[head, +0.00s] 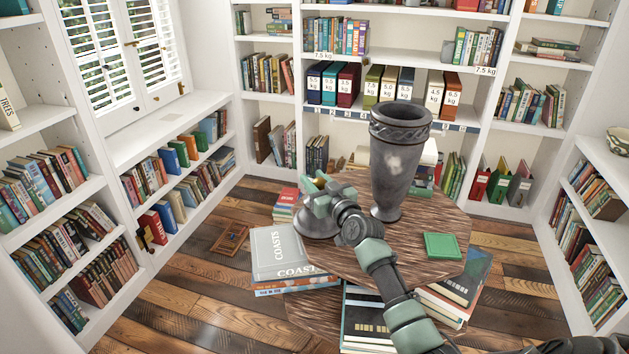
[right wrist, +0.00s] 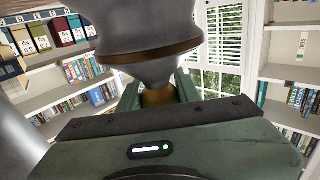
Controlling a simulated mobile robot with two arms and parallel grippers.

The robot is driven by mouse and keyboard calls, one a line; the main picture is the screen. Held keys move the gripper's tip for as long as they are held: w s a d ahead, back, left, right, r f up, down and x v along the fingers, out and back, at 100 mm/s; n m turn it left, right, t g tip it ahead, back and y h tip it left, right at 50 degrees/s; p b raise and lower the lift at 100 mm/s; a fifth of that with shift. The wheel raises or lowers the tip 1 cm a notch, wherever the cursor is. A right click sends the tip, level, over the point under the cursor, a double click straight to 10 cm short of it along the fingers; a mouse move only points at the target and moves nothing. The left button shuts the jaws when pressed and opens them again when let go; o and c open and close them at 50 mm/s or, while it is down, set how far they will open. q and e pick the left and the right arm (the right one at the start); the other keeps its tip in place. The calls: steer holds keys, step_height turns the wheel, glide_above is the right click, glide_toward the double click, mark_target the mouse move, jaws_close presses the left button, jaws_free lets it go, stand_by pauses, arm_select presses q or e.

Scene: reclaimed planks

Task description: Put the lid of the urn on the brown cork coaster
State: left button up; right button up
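The dark grey urn (head: 396,165) stands upright and open-topped on the round wooden table. The urn's lid (head: 314,226) is a grey cone at the table's left side, below my right gripper (head: 316,190). In the right wrist view the gripper (right wrist: 158,95) has its fingers on either side of the knob of the lid (right wrist: 150,40) and is shut on it. I cannot tell whether the lid touches the table. A green square coaster (head: 441,246) lies on the table's front right. I cannot make out a brown cork coaster. My left gripper is out of view.
The wooden table (head: 415,275) has bare room around the green coaster. Books, including a grey one (head: 285,250), are stacked around it. A brown flat object (head: 230,238) lies on the floor at left. Bookshelves (head: 365,65) line the walls.

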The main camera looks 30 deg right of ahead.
steer(key=o, duration=0.3)
steer(key=shift+o, duration=0.2)
steer(key=shift+r, duration=0.1)
steer(key=s+a, duration=0.1)
steer(key=s, duration=1.1)
